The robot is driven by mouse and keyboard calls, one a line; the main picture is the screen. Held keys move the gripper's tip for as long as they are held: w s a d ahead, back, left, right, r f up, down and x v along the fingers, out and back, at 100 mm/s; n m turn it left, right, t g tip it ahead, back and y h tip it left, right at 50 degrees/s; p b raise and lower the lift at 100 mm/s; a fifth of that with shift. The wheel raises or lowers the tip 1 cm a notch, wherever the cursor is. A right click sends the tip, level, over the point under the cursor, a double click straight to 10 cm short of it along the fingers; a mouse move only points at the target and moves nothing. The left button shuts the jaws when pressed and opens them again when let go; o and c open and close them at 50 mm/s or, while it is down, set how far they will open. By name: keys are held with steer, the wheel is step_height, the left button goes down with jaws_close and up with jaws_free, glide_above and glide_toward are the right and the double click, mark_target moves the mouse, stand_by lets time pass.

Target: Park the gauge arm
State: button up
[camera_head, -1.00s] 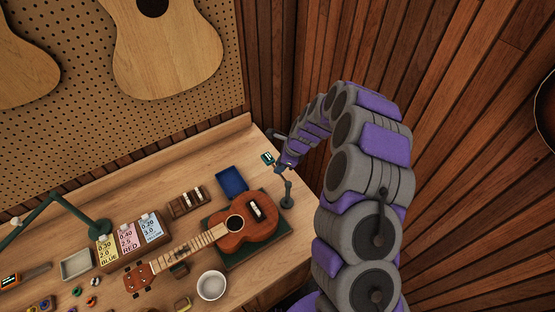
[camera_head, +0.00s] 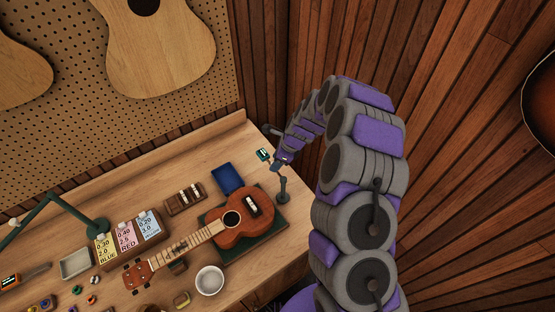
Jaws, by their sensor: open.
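The gauge arm stands at the bench's back right corner, with a dark round base and post (camera_head: 283,190) and a small teal gauge head (camera_head: 263,154) up and to the left of it. My gripper (camera_head: 276,161) is at the gauge arm's upper part, just right of the gauge head. It is open. The fingertips are small and dark here, and I cannot tell whether they touch the arm. My own purple and grey arm links arch down to it from the right.
A brown ukulele (camera_head: 232,224) lies on a dark green mat (camera_head: 262,244) left of the gauge post. A blue tray (camera_head: 227,180), a white bowl (camera_head: 210,281) and labelled string packs (camera_head: 126,238) are on the bench. Wood-panelled walls (camera_head: 268,60) close in behind and right.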

steer(key=b+v, duration=0.1)
steer(key=v, duration=1.6)
steer(key=shift+r, duration=0.15)
steer(key=shift+d, duration=0.1)
steer(key=s+d+f+n+g+h+b, duration=0.1)
steer(key=s+n+b, duration=0.4)
steer(key=s, duration=0.8)
steer(key=s+d+f+n+g+h+b, duration=0.1)
steer(key=s+n+b, duration=0.5)
steer(key=s, duration=0.8)
steer(key=s+d+f+n+h+b, duration=0.2)
steer(key=s+d+f+n+b, duration=0.2)
steer(key=s+n, duration=0.5)
steer(key=s+d+b, duration=0.1)
steer(key=s, duration=0.3)
steer(key=shift+s+g, duration=0.25)
steer(key=shift+g, duration=0.15)
